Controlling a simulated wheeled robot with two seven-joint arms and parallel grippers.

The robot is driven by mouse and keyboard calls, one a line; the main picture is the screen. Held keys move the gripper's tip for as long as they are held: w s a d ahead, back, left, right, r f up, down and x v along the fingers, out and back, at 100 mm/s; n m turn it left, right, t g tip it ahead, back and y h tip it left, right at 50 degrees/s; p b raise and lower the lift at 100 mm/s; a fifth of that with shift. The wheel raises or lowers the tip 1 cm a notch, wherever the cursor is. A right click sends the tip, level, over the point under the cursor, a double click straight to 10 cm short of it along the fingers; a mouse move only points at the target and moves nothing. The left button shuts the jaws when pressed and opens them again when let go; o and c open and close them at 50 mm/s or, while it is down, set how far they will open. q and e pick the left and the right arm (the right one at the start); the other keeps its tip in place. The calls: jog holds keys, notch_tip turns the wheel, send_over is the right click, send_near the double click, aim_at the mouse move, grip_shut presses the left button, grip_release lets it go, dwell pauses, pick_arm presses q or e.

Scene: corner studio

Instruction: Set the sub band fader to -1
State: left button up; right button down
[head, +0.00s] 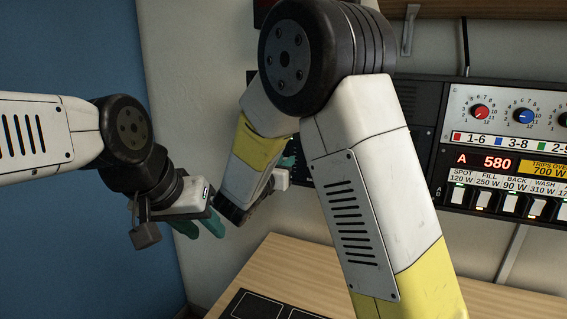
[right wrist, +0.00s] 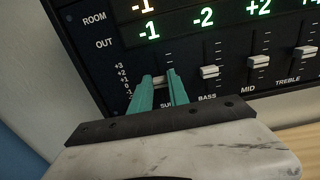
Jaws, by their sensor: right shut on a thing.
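The sub band fader (right wrist: 159,79) is the leftmost slider on a black panel in the right wrist view. Its cap sits between the teal fingertips of my right gripper (right wrist: 163,82), which is shut on it. The fingers partly cover the slot and the SUB label. Above this fader the green OUT readout (right wrist: 149,31) shows -1, and the orange ROOM readout (right wrist: 142,7) also shows -1. In the head view my right arm hides most of this panel. My left gripper (head: 202,226) hangs empty at the left, its teal fingers apart, away from the panel.
The bass fader (right wrist: 209,72), mid fader (right wrist: 257,62) and treble fader (right wrist: 305,51) stand to the right of the sub fader. A rack with knobs and switches (head: 505,150) is at the right in the head view. A wooden desk (head: 290,258) lies below.

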jog(key=shift+f, duration=0.65)
jog(key=c, duration=1.2)
grip_release()
jog(key=shift+c, duration=0.2)
